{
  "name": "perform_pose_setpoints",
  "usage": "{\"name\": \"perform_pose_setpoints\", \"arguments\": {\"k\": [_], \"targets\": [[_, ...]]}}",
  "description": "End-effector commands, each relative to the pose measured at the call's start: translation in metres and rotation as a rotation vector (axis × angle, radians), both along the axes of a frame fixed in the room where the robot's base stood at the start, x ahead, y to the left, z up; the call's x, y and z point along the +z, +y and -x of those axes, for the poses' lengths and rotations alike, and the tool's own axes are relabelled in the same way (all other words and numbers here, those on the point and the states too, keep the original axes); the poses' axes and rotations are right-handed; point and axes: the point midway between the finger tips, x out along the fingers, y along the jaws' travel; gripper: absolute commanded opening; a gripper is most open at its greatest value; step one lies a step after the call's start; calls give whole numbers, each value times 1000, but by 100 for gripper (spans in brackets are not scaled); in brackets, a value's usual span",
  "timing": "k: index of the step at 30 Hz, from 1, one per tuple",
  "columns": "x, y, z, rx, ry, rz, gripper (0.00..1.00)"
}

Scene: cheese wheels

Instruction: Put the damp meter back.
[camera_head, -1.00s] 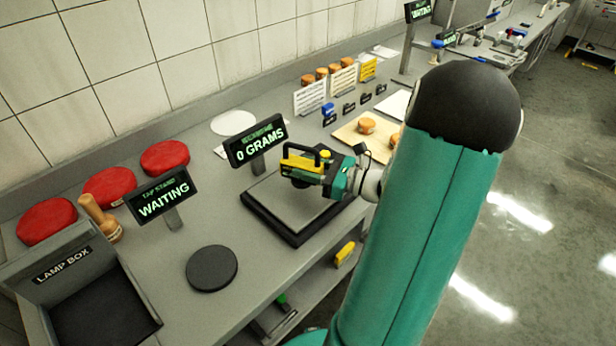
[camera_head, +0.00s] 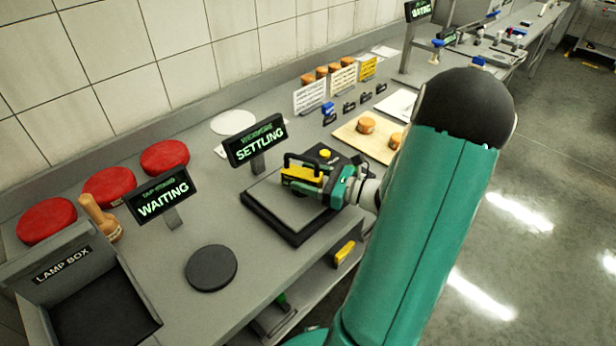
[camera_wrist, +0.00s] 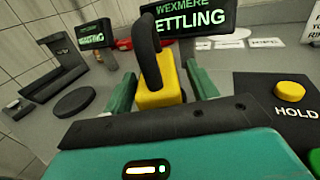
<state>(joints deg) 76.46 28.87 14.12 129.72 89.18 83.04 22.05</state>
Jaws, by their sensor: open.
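A yellow tool with a black loop handle (camera_head: 300,174), which may be the damp meter, is at the black-rimmed scale plate (camera_head: 287,214). It also shows in the wrist view (camera_wrist: 157,90), upright between my green fingers. My gripper (camera_head: 314,183) is open around it, low over the plate, with a finger on either side. I cannot tell whether the fingers touch it. The tool's underside is hidden. The scale's display (camera_head: 258,142) reads SETTLING.
A yellow HOLD button (camera_wrist: 289,91) is beside the scale. A board with cheese wheels (camera_head: 351,137) lies to the right. Left are a black disc (camera_head: 211,268), a WAITING sign (camera_head: 160,196), red wheels (camera_head: 165,157) and the lamp box (camera_head: 62,265). Another yellow object (camera_head: 344,253) is below the counter.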

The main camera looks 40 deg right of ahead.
Motion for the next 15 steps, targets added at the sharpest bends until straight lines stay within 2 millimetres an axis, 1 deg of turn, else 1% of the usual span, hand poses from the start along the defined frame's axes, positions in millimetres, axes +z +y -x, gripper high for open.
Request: {"name": "perform_pose_setpoints", "arguments": {"k": [3,5,8,15], "targets": [[3,0,0,0,-1,2,58],[3,-3,5,-2,0,1,58],[3,-9,18,-5,1,2,58],[3,-31,66,-5,1,1,58]]}}
